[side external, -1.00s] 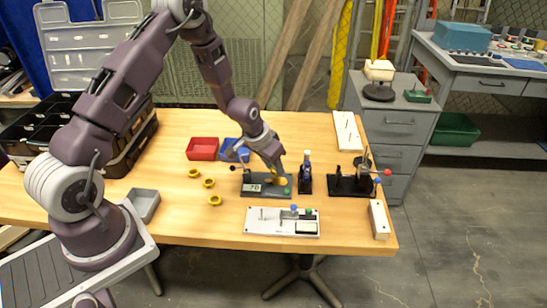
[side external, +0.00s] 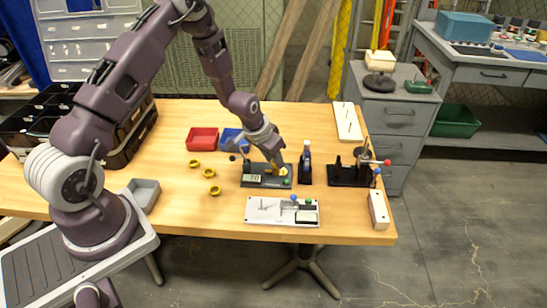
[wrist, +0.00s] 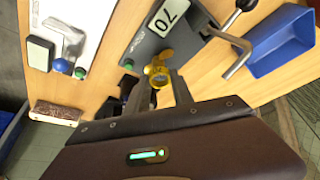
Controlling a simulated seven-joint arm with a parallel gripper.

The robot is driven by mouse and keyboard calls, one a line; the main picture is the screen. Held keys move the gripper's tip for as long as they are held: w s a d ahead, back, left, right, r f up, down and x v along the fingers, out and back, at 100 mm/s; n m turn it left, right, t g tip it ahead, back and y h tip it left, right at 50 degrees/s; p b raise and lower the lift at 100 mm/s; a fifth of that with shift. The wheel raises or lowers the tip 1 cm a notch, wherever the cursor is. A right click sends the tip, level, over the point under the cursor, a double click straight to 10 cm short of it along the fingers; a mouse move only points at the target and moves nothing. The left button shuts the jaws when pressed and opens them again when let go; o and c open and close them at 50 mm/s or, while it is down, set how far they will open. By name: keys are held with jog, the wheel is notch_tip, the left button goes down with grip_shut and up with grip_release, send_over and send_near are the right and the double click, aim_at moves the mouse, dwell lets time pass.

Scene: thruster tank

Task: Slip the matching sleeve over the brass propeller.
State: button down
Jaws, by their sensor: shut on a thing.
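My gripper (wrist: 160,84) is shut on a yellow ring-shaped sleeve (wrist: 154,73), just over the edge of a dark grey fixture (wrist: 150,35) with a white number label. A brassy yellow piece, apparently the propeller (wrist: 165,56), sits at the fixture, right by the sleeve. I cannot tell whether the sleeve is around it or only touching it. In the side view my gripper (side external: 281,169) is low over the right part of the fixture (side external: 252,184), and the fingers hide much of the contact. Three loose yellow sleeves (side external: 195,163) (side external: 209,173) (side external: 215,190) lie on the table to the left.
A white panel (side external: 262,215) with a lever and knobs lies in front of the fixture. A dark bottle-like stand (side external: 305,165) is close on its right, and a black rig (side external: 345,177) further right. Red (side external: 202,138) and blue (side external: 232,136) bins stand behind.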

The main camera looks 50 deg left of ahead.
jog(key=shift+f, duration=0.1)
dwell(0.3)
jog(key=shift+f, duration=0.5)
jog(key=shift+f, duration=0.45)
jog(key=c, duration=1)
grip_release()
jog(key=shift+r, duration=0.15)
jog(key=v, duration=0.3)
jog(key=w+v, duration=0.1)
jog(key=v, duration=0.6)
jog(key=shift+w+r, duration=0.1)
jog(key=shift+r, duration=0.45)
